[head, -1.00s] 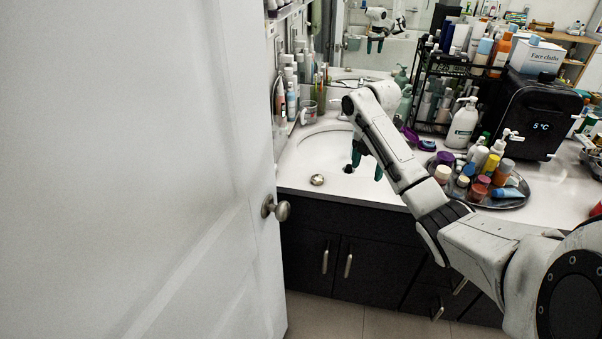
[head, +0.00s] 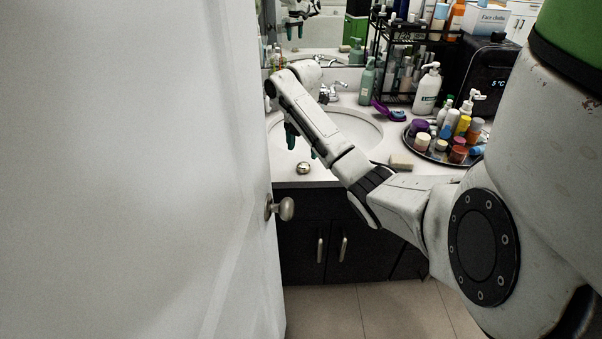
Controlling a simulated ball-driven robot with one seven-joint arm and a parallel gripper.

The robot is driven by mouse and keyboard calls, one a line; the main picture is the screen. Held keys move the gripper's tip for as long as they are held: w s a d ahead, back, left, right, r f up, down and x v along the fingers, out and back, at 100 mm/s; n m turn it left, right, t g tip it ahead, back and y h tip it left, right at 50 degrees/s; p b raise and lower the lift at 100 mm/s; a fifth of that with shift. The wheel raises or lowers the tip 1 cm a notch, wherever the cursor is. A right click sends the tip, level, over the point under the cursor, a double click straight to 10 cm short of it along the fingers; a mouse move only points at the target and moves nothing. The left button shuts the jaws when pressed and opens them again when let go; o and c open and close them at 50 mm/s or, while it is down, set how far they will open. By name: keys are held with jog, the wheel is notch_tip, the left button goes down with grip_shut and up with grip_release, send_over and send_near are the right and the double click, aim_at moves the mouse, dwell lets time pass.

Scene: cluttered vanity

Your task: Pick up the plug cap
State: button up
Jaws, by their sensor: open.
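The plug cap (head: 303,168) is a small round metallic piece on the white counter, in front of the sink (head: 366,132) near the counter's front edge. My gripper (head: 302,147) points down with its dark teal fingers apart and nothing visible between them. In the head view it appears just above and behind the plug cap, apart from it. The exact height over the counter is hard to tell. My arm crosses the sink and hides part of the basin, including the drain.
A white door (head: 130,170) with a knob (head: 285,209) stands close on the left. A soap-like bar (head: 401,161) lies on the counter to the right. Beyond it are a round tray (head: 409,146) of small bottles, a purple brush (head: 388,111) and a pump bottle (head: 426,90).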

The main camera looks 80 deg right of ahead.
aim_at(303, 165)
jog(key=shift+d+f+b, duration=0.15)
jog(key=shift+f+b, duration=0.95)
jog(key=shift+f, duration=0.45)
jog(key=shift+d+f, duration=0.15)
jog(key=shift+f, duration=0.15)
jog(key=shift+d+f, duration=0.15)
jog(key=shift+f, duration=1.35)
jog(key=c, duration=1.1)
jog(key=shift+r, duration=0.1)
jog(key=shift+c, duration=0.2)
